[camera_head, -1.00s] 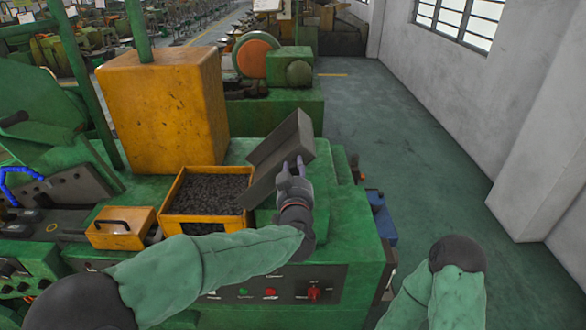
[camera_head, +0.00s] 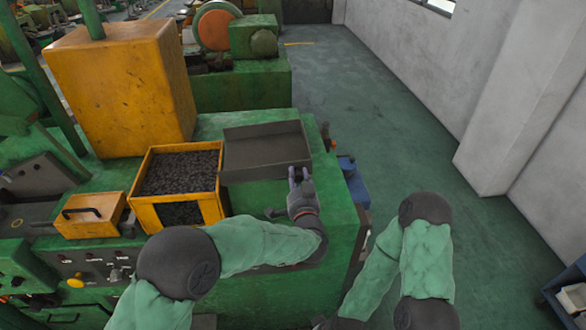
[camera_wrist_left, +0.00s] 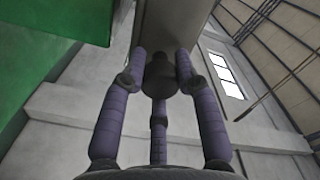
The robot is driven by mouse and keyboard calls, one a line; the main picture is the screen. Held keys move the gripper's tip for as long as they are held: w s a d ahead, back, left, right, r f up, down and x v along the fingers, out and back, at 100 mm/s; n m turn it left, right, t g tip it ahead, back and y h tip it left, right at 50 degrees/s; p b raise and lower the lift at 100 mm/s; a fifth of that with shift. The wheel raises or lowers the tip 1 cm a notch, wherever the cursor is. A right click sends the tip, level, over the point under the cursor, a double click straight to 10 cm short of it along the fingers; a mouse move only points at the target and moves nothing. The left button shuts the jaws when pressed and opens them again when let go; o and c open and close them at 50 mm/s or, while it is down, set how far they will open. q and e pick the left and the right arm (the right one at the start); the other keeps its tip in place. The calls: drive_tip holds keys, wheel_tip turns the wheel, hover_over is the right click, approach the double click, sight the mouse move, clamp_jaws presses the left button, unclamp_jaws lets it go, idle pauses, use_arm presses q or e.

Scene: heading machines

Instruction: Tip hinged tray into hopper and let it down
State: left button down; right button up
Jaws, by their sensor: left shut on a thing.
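The hinged tray (camera_head: 262,140) is a grey, open, shallow trough just right of the hopper, lying nearly level. Its inside looks empty. The hopper (camera_head: 183,149) is a yellow open-topped box holding many small dark pieces. My left gripper (camera_head: 299,176) is at the tray's near right corner. In the left wrist view its purple fingers (camera_wrist_left: 160,80) close around a dark round knob (camera_wrist_left: 161,72) below the grey tray underside (camera_wrist_left: 168,25). My right arm shows at the lower right, but its gripper is out of view.
A large yellow housing (camera_head: 125,85) stands behind the hopper. A small yellow box with a handle (camera_head: 91,216) is left of it. The green machine's front panel (camera_head: 95,262) carries knobs. Open floor (camera_head: 385,110) lies to the right, beside the wall.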

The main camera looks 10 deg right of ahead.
use_arm(q)
wheel_tip(320, 180, down, 2)
drive_tip(key=shift+d+m, duration=0.1)
drive_tip(key=shift+m, duration=0.4)
drive_tip(key=shift+f, duration=0.15)
drive_tip(key=shift+s+f, duration=0.1)
drive_tip(key=shift+f, duration=0.1)
drive_tip(key=c, duration=0.9)
unclamp_jaws()
drive_tip(key=shift+r, duration=0.1)
drive_tip(key=shift+r, duration=0.1)
drive_tip(key=s, duration=1.1)
drive_tip(key=shift+s, duration=0.4)
